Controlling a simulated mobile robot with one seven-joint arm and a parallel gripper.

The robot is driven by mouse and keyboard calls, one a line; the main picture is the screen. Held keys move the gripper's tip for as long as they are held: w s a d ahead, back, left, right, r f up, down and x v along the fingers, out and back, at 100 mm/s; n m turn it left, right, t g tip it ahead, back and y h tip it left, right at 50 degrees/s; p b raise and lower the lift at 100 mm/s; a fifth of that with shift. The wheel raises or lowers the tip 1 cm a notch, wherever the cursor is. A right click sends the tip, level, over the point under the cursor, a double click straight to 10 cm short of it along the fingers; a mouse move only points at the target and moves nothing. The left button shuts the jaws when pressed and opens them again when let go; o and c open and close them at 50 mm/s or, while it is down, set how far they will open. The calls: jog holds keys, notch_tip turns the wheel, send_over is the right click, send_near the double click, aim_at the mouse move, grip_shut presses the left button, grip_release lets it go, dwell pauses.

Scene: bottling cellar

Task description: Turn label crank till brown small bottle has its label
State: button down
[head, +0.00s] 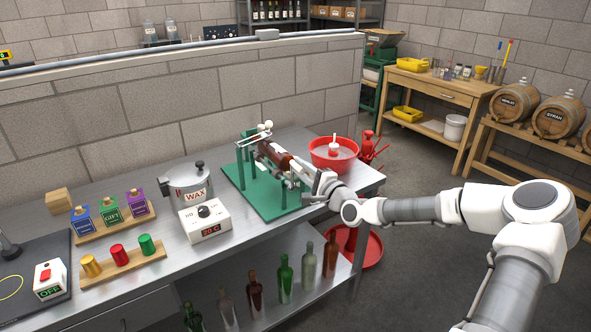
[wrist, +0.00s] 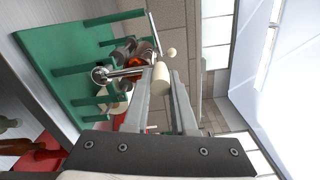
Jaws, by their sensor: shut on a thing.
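The brown small bottle (head: 275,155) lies tilted across the rollers of the green labelling machine (head: 252,196) on the steel bench. Whether it carries a label cannot be told. In the wrist view the machine's green base (wrist: 62,75) is at upper left. The crank's pale handle knob (wrist: 161,78) is between the fingers of my gripper (wrist: 163,88), at the end of a metal crank arm (wrist: 122,73). In the head view my gripper (head: 313,192) reaches the machine's right side and hides the crank.
A red tub (head: 334,153) stands behind my gripper. A wax pot (head: 187,184) and a white heater box (head: 206,222) stand left of the machine. Several bottles stand on the shelf below.

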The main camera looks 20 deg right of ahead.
jog(key=shift+w+d+r+m, duration=0.1)
jog(key=shift+w+d+m, duration=0.05)
jog(key=shift+d+m, duration=0.25)
jog(key=shift+w+d+r+m, duration=0.1)
jog(key=shift+d+m, duration=0.2)
jog(key=shift+m, duration=0.2)
jog(key=c, duration=0.7)
grip_release()
jog(key=shift+c, duration=0.2)
jog(key=shift+f, duration=0.15)
jog(key=v, duration=1.7)
jog(key=shift+s+b, duration=0.2)
jog(key=shift+b, duration=0.15)
